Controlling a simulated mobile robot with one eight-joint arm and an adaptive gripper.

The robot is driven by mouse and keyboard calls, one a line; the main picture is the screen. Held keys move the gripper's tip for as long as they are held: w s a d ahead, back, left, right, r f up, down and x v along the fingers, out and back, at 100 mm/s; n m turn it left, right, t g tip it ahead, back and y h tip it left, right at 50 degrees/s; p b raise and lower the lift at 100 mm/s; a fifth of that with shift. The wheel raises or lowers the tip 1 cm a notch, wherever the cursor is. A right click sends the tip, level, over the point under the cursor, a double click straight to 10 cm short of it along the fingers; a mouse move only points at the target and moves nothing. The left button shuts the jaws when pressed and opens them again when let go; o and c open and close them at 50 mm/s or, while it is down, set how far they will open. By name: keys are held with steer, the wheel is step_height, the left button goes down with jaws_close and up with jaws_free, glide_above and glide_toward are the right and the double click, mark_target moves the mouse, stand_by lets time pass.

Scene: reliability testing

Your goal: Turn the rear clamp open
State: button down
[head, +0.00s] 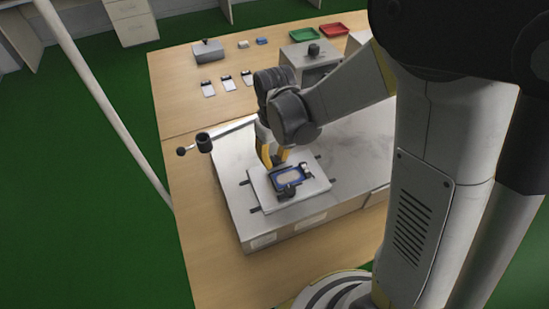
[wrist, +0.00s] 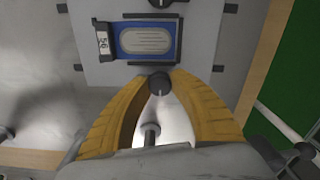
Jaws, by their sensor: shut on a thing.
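The test fixture is a pale plate (head: 262,191) on a grey machine top. It carries a blue-framed holder (head: 274,181) with a pale oval piece; both also show in the wrist view, where the blue holder (wrist: 130,40) sits beside a small unit marked "56" (wrist: 103,42). The rear clamp (wrist: 159,84) has a dark round knob at the holder's rear edge. My gripper (wrist: 160,76) has its yellow fingers closed around this knob. In the head view my gripper (head: 276,160) reaches down behind the holder and hides the rear clamp. The front clamp (head: 287,191) is dark and at the holder's near edge.
A lever with a dark cylinder (head: 203,143) sticks out at the machine's back left. Behind lie several small white-and-black items (head: 227,83), a grey box (head: 208,51), a red tray (head: 331,30) and a green tray (head: 304,34). The table's left strip is clear.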

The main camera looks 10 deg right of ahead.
mark_target(275, 158)
stand_by(0.4)
steer(key=c, duration=1.1)
jaws_free()
step_height(275, 158, up, 12)
